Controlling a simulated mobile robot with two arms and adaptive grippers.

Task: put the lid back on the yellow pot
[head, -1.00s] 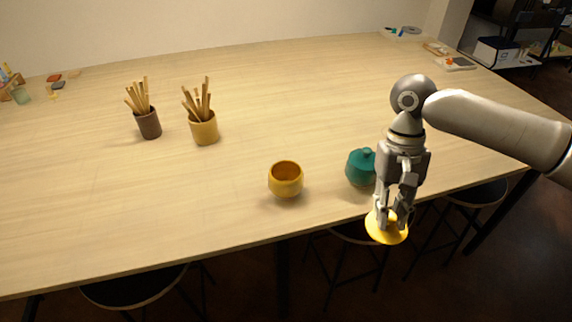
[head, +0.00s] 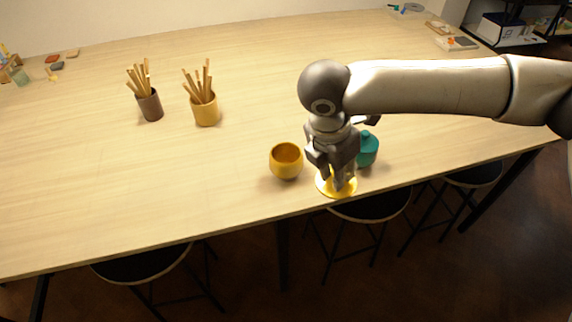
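The yellow pot (head: 286,162) stands upright and uncovered on the table near its front edge, its dark opening facing up. My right gripper (head: 338,182) comes in from the right and points down, just right of the pot. It is shut on the yellow lid (head: 324,187), a flat disc held roughly level near the table's front edge. The fingers hide the lid's middle. Whether the lid touches the table I cannot tell. My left gripper is not in view.
A teal lidded pot (head: 368,149) stands close behind and right of my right gripper, partly hidden. A brown cup (head: 150,106) and a yellow cup (head: 206,110), both holding sticks, stand further back left. The table (head: 120,200) is clear left of the pot.

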